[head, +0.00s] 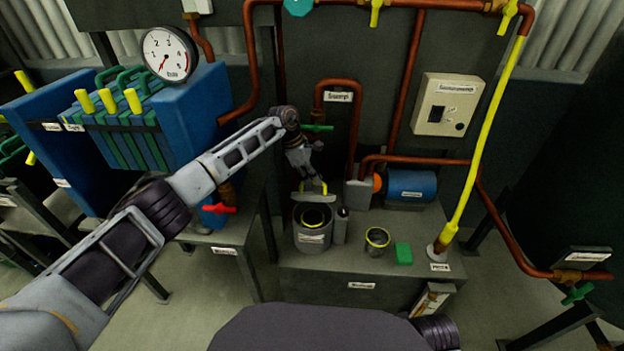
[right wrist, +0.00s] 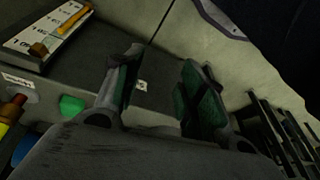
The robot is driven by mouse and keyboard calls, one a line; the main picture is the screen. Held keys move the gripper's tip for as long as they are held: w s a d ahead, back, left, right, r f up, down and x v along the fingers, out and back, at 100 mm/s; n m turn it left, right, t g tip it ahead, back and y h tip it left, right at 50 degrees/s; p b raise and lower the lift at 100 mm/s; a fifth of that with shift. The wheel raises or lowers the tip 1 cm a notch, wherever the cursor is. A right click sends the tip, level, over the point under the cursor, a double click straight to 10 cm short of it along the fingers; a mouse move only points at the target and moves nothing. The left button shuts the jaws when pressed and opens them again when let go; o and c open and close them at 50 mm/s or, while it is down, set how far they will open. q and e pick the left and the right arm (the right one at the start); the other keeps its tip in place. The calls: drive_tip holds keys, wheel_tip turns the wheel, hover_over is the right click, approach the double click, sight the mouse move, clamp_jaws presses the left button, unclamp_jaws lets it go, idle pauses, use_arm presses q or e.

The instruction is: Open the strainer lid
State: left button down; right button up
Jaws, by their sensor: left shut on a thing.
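The strainer (head: 312,238) is a grey cylinder on the bench, with a yellow ring showing inside its open top. Its grey lid (head: 313,198) with a yellow handle is raised just above and behind the rim. My left gripper (head: 313,181) is above the lid and shut on its handle; the fingertips are small and dark here. My right gripper (right wrist: 165,78) shows in the right wrist view with its two green-padded fingers apart and nothing between them.
A small dark cup with a yellow rim (head: 377,241) and a green block (head: 403,253) stand right of the strainer. A blue motor (head: 411,186) and copper pipes are behind. A yellow pipe (head: 478,140) rises at right. A blue filter press (head: 186,115) stands left.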

drive_tip(key=c, duration=0.4)
drive_tip(key=shift+w+a+r, duration=0.15)
drive_tip(key=shift+w+r, duration=0.05)
drive_tip(key=shift+w, duration=0.2)
drive_tip(key=c, duration=0.4)
drive_tip(key=w+a+r+n, duration=0.1)
drive_tip(key=w+r+n, duration=0.1)
drive_tip(key=w+a+r+n+t, duration=0.1)
drive_tip(key=w+a+r+n, duration=0.1)
drive_tip(key=w, duration=0.1)
drive_tip(key=w+a+r+n+t, duration=0.1)
drive_tip(key=w+n, duration=0.1)
drive_tip(key=w, duration=0.1)
drive_tip(key=shift+w+a+r, duration=0.15)
drive_tip(key=shift+w+r, duration=0.1)
drive_tip(key=shift+r, duration=0.15)
clamp_jaws()
drive_tip(key=w+a+r+n+t, duration=0.4)
drive_tip(key=w+a+n, duration=0.3)
drive_tip(key=n, duration=0.6)
drive_tip(key=w+a+r+n+t+h, duration=0.1)
drive_tip(key=w+a+r+n+t, duration=0.3)
drive_tip(key=w+a+n, duration=0.3)
drive_tip(key=shift+a+n+h, duration=0.3)
drive_tip(key=shift+a+n, duration=1.7)
drive_tip(key=shift+n, duration=1.7)
